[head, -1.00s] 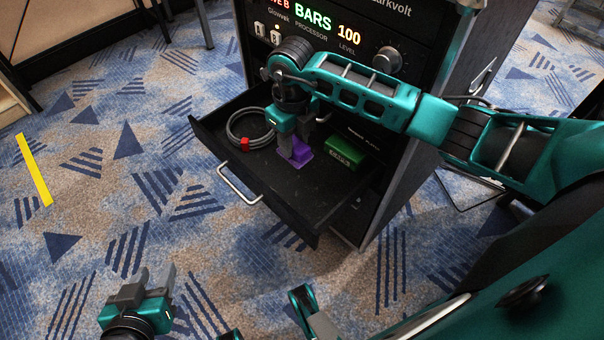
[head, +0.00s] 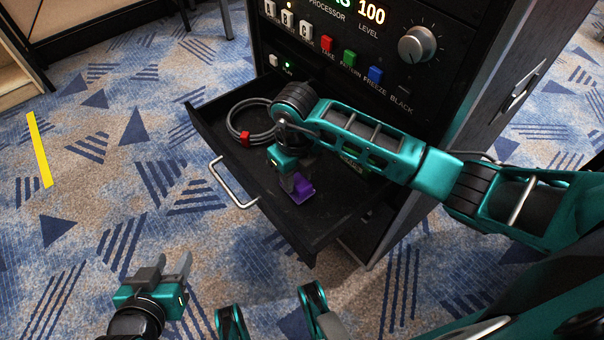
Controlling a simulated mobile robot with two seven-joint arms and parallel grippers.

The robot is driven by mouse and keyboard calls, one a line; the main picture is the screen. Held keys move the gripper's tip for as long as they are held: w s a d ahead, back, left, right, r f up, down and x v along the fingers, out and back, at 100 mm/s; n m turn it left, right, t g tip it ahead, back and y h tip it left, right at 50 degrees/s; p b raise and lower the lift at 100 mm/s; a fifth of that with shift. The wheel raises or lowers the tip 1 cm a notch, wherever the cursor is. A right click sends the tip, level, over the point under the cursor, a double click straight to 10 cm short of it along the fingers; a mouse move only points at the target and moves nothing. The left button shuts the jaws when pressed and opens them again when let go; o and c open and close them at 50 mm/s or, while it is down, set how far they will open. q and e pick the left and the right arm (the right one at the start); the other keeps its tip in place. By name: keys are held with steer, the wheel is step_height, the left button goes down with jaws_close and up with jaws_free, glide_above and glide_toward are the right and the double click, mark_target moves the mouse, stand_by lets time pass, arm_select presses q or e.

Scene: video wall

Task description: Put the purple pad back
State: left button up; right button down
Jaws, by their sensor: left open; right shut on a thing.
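The purple pad (head: 302,192) is low in the open black drawer (head: 330,214), near its front edge. My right gripper (head: 298,183) points down into the drawer and is shut on the pad. Whether the pad touches the drawer floor I cannot tell. My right arm hides part of the drawer's right side and the rack front. My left gripper (head: 174,272) is open and empty, low over the carpet in front of the drawer.
A coiled grey cable (head: 235,127) with a red tie lies at the drawer's back left. A green box (head: 352,163) is mostly hidden behind my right arm. The rack panel (head: 390,80) with buttons and a knob rises above. A metal handle (head: 228,184) sticks out from the drawer.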

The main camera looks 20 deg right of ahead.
steer(key=shift+f, duration=0.3)
steer(key=shift+r, duration=0.1)
steer(key=c, duration=0.7)
jaws_free()
arm_select(q)
steer(key=shift+w+d+r, duration=0.3)
steer(key=shift+w+r, duration=0.15)
steer(key=shift+w, duration=0.05)
arm_select(e)
steer(key=shift+r, duration=0.1)
